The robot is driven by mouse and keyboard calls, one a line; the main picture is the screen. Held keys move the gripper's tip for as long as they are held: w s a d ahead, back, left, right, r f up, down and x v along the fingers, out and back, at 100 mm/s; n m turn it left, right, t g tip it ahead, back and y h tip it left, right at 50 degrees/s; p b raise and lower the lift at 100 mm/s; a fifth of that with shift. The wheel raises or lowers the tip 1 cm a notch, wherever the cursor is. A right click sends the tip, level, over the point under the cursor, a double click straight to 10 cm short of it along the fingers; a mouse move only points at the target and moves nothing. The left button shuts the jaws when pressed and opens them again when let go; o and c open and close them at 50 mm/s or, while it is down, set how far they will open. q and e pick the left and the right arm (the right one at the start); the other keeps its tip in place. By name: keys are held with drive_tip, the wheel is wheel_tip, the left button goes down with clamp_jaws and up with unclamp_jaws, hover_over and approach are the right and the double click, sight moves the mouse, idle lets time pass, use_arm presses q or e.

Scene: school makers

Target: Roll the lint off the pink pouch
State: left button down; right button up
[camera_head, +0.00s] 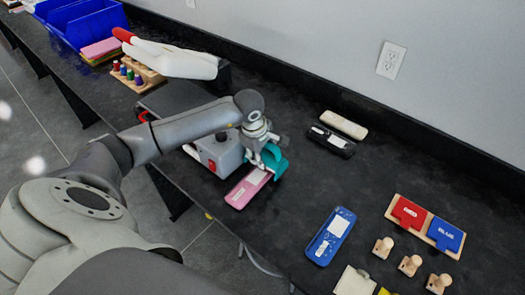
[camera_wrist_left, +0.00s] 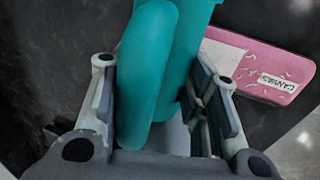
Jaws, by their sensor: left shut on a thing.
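The pink pouch (camera_head: 248,188) lies flat on the black bench, near its front edge, with a white patch on it. In the left wrist view the pouch (camera_wrist_left: 245,58) shows pale lint strands and a label reading CANVAS. My left gripper (camera_head: 266,151) is above the bench at the pouch's far end, shut on a teal lint roller (camera_head: 278,163). In the left wrist view the roller's teal handle (camera_wrist_left: 148,75) sits between the two fingers. The roller partly covers the pouch; whether they touch cannot be told. My right gripper is not in view.
A grey box with a red part (camera_head: 222,154) stands close left of the pouch. A black pouch (camera_head: 331,141) and a beige one (camera_head: 344,124) lie behind. A blue pouch (camera_head: 330,236) and wooden stamps (camera_head: 409,265) are to the right. Bare bench lies between.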

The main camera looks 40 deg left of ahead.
use_arm(q)
drive_tip(key=shift+f+b, duration=0.4)
drive_tip(key=shift+b, duration=0.05)
idle(0.7)
idle(0.4)
drive_tip(key=shift+s+a, duration=0.1)
drive_tip(key=shift+s, duration=2.9)
drive_tip(key=shift+s+a+b, duration=0.2)
drive_tip(key=shift+s+b, duration=0.1)
drive_tip(key=shift+s, duration=4.25)
drive_tip(key=shift+w+d+b, duration=0.15)
drive_tip(key=shift+w+b, duration=1.1)
drive_tip(key=shift+w, duration=1.45)
drive_tip(key=shift+w+d+b, duration=0.15)
drive_tip(key=shift+w+b, duration=1.4)
drive_tip(key=shift+w, duration=3.3)
